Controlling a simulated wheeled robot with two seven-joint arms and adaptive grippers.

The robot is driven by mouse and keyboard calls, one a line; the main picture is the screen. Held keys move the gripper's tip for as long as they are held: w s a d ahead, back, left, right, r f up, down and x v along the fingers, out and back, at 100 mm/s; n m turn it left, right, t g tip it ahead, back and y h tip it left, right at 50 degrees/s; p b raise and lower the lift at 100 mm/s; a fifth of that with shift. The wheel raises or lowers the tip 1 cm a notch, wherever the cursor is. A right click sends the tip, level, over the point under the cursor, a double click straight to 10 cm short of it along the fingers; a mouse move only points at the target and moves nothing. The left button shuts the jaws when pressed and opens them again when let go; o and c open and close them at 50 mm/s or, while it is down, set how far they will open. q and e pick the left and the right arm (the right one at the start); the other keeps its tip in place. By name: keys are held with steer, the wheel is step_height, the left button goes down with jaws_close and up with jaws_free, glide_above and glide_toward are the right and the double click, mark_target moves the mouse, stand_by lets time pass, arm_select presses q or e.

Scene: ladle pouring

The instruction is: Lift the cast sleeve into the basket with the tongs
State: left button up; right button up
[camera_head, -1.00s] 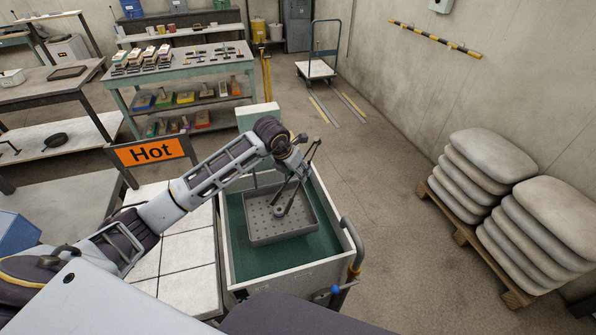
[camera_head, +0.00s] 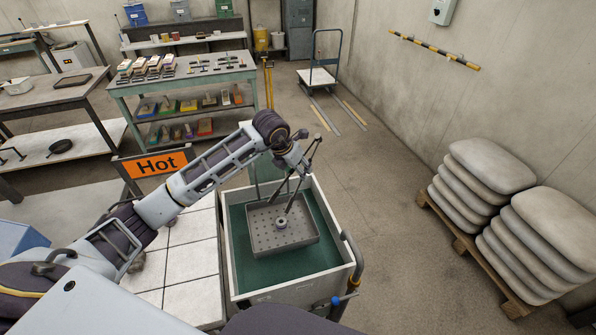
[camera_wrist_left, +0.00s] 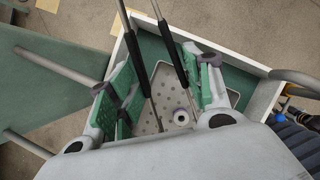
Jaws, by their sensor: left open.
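The cast sleeve (camera_head: 281,222) is a small grey ring-shaped part on the floor of the perforated grey basket (camera_head: 262,243). It also shows in the left wrist view (camera_wrist_left: 181,117), beside the tongs. The tongs (camera_wrist_left: 165,58) have two thin metal arms with black grips and pass between my left fingers; in the head view they rise steeply above the sleeve. My left gripper (camera_head: 292,178) is over the basket; its green-padded fingers (camera_wrist_left: 163,88) stand apart. I cannot tell whether the tongs' tips touch the sleeve. My right gripper is out of view.
The basket sits in a pale-walled tank (camera_head: 226,255) with a green interior. A pipe handle (camera_head: 353,255) stands at its right. An orange "Hot" sign (camera_head: 156,163) and pale tiles (camera_head: 190,262) are at its left. Sacks (camera_head: 485,170) lie on a pallet at far right.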

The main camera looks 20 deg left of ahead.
arm_select(q)
step_height(320, 180, up, 3)
steer(key=shift+r+p, duration=0.1)
steer(key=shift+p, duration=0.45)
steer(key=shift+d, duration=0.15)
steer(key=shift+w+r, duration=0.1)
